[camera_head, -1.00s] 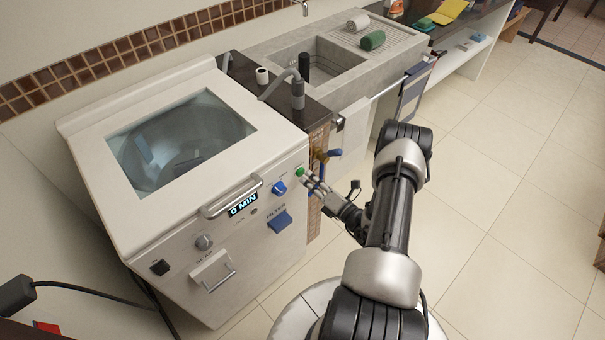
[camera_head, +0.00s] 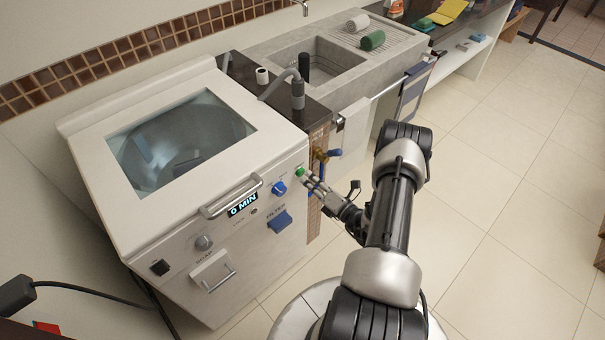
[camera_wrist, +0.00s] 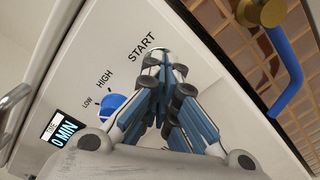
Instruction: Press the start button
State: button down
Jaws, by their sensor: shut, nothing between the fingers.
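The white washing machine (camera_head: 150,212) stands at the left with its lid shut; its display reads 0 MIN. The green start button (camera_head: 300,172) is at the right end of its front panel. My gripper (camera_head: 309,180) is shut and empty, its fingertips at the button, touching it or very close. In the wrist view the fingertips of my gripper (camera_wrist: 165,62) reach the button (camera_wrist: 157,51) just below the word START, and they cover most of it. I cannot tell whether the button is pushed in.
A blue knob (camera_head: 279,188) marked LOW and HIGH sits left of the button. A brass tap with a blue handle (camera_wrist: 285,60) is close on the right. The stone sink (camera_head: 330,65) stands behind. The tiled floor (camera_head: 500,190) at the right is clear.

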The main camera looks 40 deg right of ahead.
jog(key=shift+w, duration=0.6)
jog(key=s, duration=0.7)
jog(key=shift+d, duration=0.2)
dwell(1.1)
